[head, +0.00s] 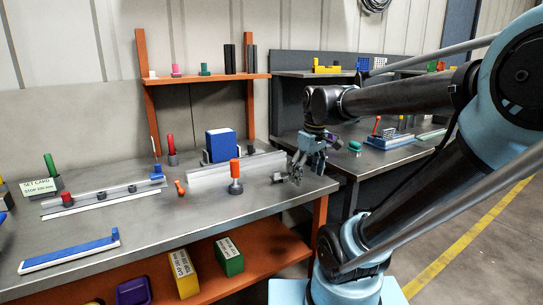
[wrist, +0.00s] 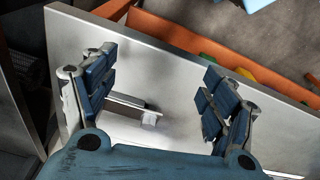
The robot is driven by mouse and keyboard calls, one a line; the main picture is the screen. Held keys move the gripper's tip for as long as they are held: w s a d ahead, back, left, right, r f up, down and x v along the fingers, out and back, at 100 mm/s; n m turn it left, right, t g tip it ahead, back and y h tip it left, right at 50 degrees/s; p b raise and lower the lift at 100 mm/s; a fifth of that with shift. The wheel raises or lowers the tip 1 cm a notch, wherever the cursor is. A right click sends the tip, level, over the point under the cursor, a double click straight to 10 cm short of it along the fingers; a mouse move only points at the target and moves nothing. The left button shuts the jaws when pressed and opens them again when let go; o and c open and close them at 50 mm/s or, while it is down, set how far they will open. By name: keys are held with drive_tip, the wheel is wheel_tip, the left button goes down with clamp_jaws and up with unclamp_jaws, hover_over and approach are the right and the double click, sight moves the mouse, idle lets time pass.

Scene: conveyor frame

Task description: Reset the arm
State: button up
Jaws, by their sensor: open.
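My gripper (head: 309,160) hangs over the right end of the grey workbench (head: 130,234), pointing down. In the wrist view my gripper (wrist: 160,95) has its two blue-padded fingers wide apart, with nothing held between them. A small grey metal piece (head: 279,178) lies on the bench just left of my gripper. A grey block with a light end (wrist: 140,112) shows on the bench between the fingers in the wrist view; I cannot tell whether it is the same piece. My arm reaches in from the right, bent at the elbow.
An orange-topped post (head: 235,178) and a blue box (head: 221,145) stand left of my gripper. A metal rail (head: 200,172) runs along the bench. An orange shelf (head: 205,78) is behind. A second bench (head: 385,158) with a green knob (head: 354,146) is right.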

drive_tip(key=s+d+f+m, duration=0.7)
drive_tip(key=s+f, duration=0.3)
drive_tip(key=f, duration=0.2)
drive_tip(key=shift+d+f+m+t+h, duration=0.2)
drive_tip(key=shift+d+m+t+h, duration=0.1)
drive_tip(key=shift+m+t+h, duration=0.15)
drive_tip(key=shift+w+f, duration=0.2)
drive_tip(key=shift+w, duration=0.2)
